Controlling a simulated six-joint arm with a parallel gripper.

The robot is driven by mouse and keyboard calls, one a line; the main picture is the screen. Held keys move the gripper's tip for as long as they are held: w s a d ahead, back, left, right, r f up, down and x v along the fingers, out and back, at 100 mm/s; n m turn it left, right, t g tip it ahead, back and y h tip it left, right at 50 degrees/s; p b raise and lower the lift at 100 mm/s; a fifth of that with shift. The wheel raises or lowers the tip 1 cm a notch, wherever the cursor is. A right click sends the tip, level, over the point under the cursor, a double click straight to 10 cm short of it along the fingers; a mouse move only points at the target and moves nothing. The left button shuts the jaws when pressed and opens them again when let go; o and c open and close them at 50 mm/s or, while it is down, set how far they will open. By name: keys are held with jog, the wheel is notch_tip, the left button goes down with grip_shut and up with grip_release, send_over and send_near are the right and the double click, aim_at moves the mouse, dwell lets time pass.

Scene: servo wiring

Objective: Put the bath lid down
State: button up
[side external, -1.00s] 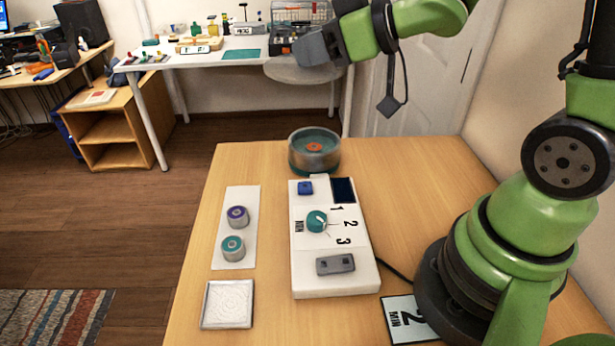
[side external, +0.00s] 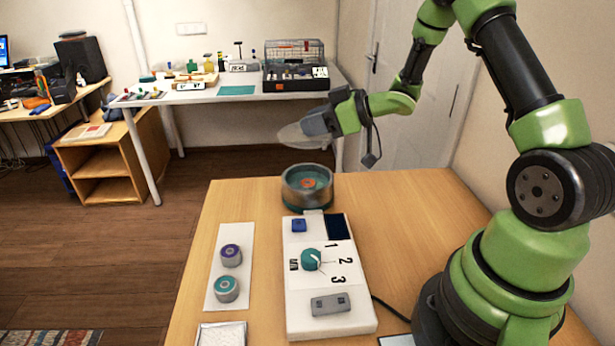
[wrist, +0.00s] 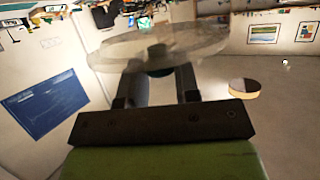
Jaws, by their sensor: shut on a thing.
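My gripper (side external: 318,124) is shut on the bath lid (side external: 292,136), a clear round disc. The lid hangs above the bath and a little to its left in the side view, apart from it. In the wrist view the lid (wrist: 120,48) spreads beyond the fingers of my gripper (wrist: 158,75), with its small knob between them. The bath (side external: 307,197) is a round grey pot, open on top, with teal and an orange-red spot inside. It stands at the far end of the wooden table.
A white control panel (side external: 330,320) with a teal dial (side external: 312,260) stands in front of the bath. Left of it, a white strip (side external: 217,290) holds two small round pots. A pale square tray (side external: 222,335) is at the front. Bare wood (side external: 410,215) lies to the right.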

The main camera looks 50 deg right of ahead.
notch_tip(320, 180, down, 10)
jog(key=shift+r, duration=0.2)
dwell(0.5)
jog(key=shift+f, duration=0.1)
jog(key=o, duration=1)
jog(key=shift+f, duration=0.1)
jog(key=shift+s, duration=0.1)
